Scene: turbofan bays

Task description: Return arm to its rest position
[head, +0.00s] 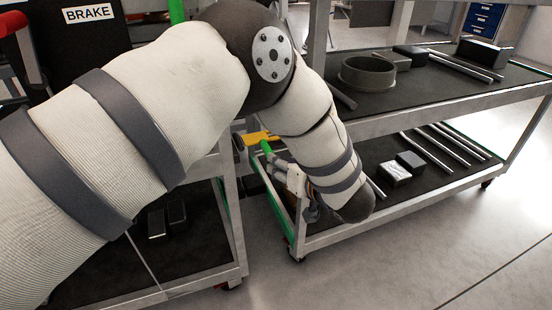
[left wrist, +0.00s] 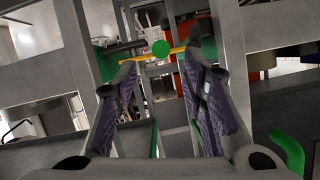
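My left arm (head: 130,140) comes in from the left in the head view, covers much of the picture and bends down at a dark elbow joint. Its lower end hangs beside the corner of a metal cart (head: 304,236). My left gripper (left wrist: 160,65) shows in the left wrist view with its two purple-padded fingers apart and nothing between the pads. A green round thing (left wrist: 160,48) and a yellow bar lie beyond the fingertips. In the head view the gripper is mostly hidden behind the forearm. My right arm and gripper are not in view.
The cart's upper shelf holds a dark ring (head: 368,75), blocks and rods. Its lower shelf holds blocks (head: 395,174) and rods. Another cart (head: 232,215) stands to the left, partly behind my arm. A BRAKE sign (head: 89,13) is at top left. Floor is clear at lower right.

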